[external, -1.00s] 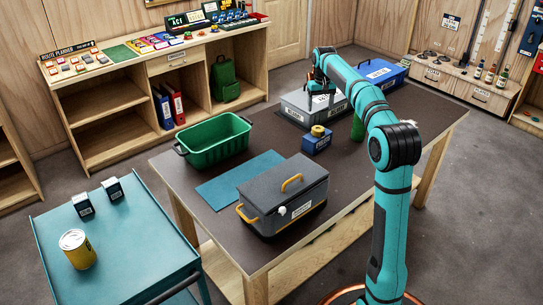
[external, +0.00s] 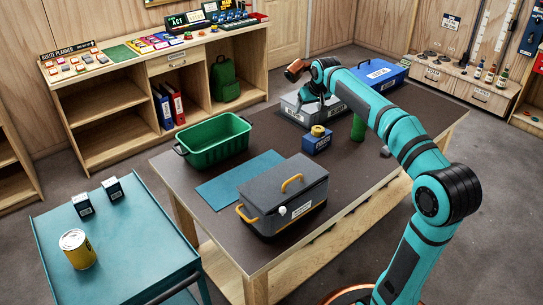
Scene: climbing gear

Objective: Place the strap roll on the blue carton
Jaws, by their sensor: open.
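The strap roll, a small yellow ring-like roll (external: 318,131), lies on top of the blue carton (external: 316,144), a small labelled box on the dark table. My gripper (external: 315,103) is up and behind the carton, over the grey labelled box (external: 291,112). It is apart from the roll and holds nothing that I can see. Its jaws are open, though the fingers are small and dark here. Whether the fingertips touch the grey box, I cannot tell.
A green tub (external: 214,143), a teal mat (external: 240,180) and a dark cooler with yellow handles (external: 283,196) occupy the table's left and front. A green cylinder (external: 358,127) and a small grey piece (external: 386,151) stand right of the carton. A blue case (external: 380,74) is behind.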

